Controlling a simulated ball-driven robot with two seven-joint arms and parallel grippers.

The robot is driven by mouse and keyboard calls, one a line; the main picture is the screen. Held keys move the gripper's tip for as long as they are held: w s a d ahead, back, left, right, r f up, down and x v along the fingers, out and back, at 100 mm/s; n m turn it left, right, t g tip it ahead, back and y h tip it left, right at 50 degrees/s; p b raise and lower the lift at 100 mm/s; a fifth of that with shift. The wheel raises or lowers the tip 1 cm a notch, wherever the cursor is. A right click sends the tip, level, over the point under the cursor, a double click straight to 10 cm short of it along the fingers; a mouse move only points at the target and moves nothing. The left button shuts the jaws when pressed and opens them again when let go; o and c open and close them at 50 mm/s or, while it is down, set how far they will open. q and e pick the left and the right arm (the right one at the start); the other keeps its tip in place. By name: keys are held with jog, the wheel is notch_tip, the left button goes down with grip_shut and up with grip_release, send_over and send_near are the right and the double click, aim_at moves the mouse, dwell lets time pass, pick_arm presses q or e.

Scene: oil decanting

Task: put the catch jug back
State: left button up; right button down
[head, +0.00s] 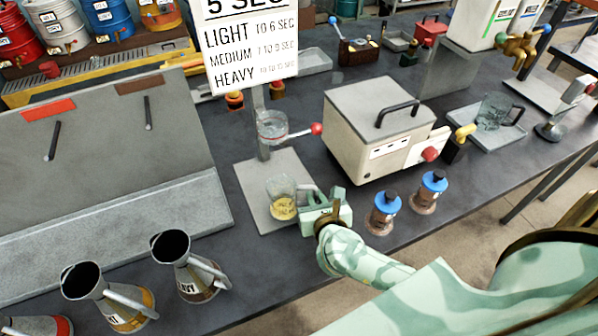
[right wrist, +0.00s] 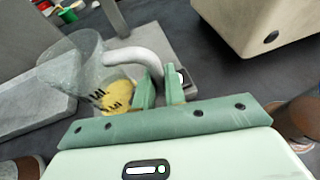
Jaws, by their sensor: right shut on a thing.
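My left gripper is out of view.
A cream box (head: 375,135) with a black handle stands behind my right gripper. Two blue-capped bottles (head: 383,214) (head: 429,192) stand to its right. Metal pouring cans (head: 187,265) stand front left. Another glass jug (head: 493,112) is on a tray at the right.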

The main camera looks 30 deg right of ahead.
jog(key=w, duration=0.3)
jog(key=w+d, duration=0.1)
jog(key=w, duration=0.2)
jog(key=w+d, duration=0.1)
jog(key=w, duration=0.2)
jog(key=shift+w+d, duration=0.15)
jog(key=shift+d, duration=0.05)
jog(key=f, duration=0.1)
jog(key=f+b, duration=0.1)
jog(key=shift+w+d+f, duration=0.1)
jog(key=shift+w+f, duration=0.2)
jog(key=shift+w, duration=0.1)
jog(key=shift+f, duration=0.4)
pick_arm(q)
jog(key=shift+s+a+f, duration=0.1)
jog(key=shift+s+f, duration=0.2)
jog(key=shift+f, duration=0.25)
pick_arm(e)
jog(key=shift+w, duration=0.1)
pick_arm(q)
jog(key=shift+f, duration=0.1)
pick_arm(e)
jog(key=shift+f, duration=0.1)
jog(key=c, duration=1.5)
grip_release()
jog(key=shift+o, duration=0.2)
